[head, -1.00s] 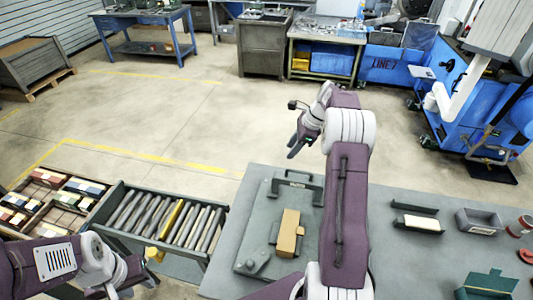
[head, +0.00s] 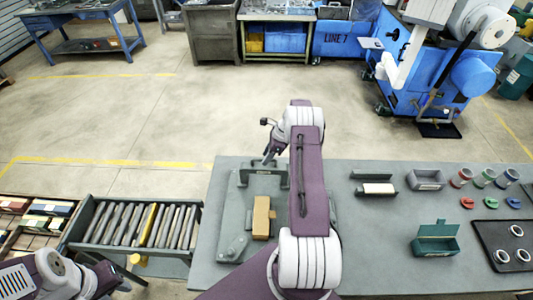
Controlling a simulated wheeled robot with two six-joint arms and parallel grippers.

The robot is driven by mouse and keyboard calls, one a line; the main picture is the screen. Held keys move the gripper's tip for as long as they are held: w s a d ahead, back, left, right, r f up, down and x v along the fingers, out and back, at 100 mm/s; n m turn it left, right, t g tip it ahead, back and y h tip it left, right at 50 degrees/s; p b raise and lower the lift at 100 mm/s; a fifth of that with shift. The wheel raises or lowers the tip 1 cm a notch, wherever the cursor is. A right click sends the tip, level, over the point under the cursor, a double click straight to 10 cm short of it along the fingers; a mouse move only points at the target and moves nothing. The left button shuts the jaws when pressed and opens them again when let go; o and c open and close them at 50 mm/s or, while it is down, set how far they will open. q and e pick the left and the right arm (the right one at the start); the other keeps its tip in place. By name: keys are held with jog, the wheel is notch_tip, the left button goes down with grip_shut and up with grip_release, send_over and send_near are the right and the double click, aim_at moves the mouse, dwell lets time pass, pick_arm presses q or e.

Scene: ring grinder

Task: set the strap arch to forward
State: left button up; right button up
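The strap arch appears to be the dark grey-green arch (head: 243,177) at the back of a grey base plate (head: 225,215) on the bench. My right arm partly covers its right side. A tan block (head: 261,222) sits on the plate in front of the arch. My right gripper (head: 266,161) is just behind and above the arch's top bar, pointing down to the left. I cannot tell whether it touches the arch or how far its fingers are apart. My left gripper (head: 122,284) is low at the left, beside the rod tray, small and unclear.
A tray of grey rods (head: 110,225) with one yellow rod stands left of the bench. To the right are a white roller (head: 378,188), a grey bin (head: 426,180), a green box (head: 436,238), coloured cups and a dark tray with rings (head: 508,250).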

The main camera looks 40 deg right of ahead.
jog(key=shift+a+f, duration=0.1)
jog(key=shift+a, duration=0.05)
grip_shut()
jog(key=shift+w, duration=0.1)
dwell(1.3)
